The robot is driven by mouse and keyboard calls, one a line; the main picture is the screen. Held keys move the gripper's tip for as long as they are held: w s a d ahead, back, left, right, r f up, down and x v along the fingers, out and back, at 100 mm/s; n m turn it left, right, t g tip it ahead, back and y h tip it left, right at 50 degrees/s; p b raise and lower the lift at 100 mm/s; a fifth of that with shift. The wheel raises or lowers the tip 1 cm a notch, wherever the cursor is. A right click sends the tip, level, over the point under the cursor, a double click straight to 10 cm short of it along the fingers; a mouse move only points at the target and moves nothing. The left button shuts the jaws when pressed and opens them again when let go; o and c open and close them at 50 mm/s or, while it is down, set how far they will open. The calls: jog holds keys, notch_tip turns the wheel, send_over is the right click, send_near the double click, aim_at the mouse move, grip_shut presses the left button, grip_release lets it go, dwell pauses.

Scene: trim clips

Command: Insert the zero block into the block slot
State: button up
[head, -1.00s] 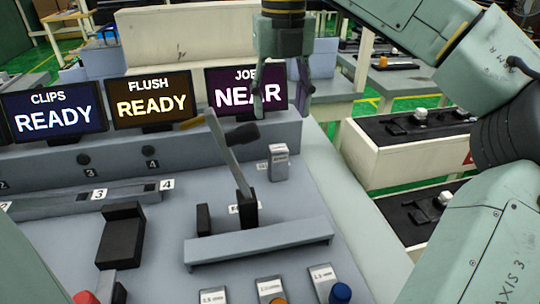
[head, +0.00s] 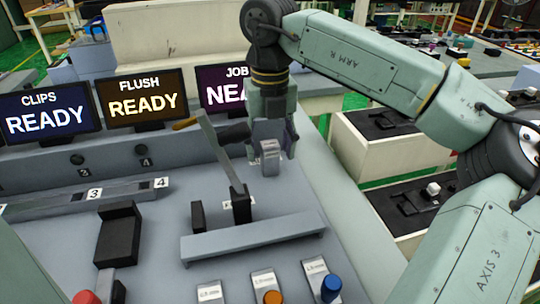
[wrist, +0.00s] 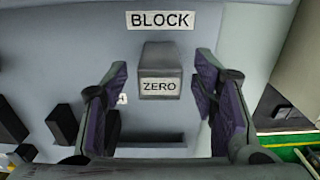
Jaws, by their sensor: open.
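The zero block (head: 270,159) is a small grey block standing on the grey bench near its right edge. In the wrist view the block (wrist: 160,68) carries a white ZERO label and sits below a BLOCK label (wrist: 160,20). My gripper (head: 272,152) is open, with one finger on each side of the block. In the wrist view my gripper (wrist: 163,85) shows purple-padded fingers with a visible gap to the block on both sides. I cannot tell which part of the bench is the block slot.
A lever (head: 220,155) with a dark handle stands left of the block, close to my gripper. A raised grey bar (head: 255,238) lies in front of it. Screens (head: 148,98) line the back. A black block-shaped fixture (head: 118,236) is at left. Coloured knobs (head: 331,287) are at the front.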

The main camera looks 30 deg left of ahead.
jog(key=shift+c, duration=0.5)
grip_shut()
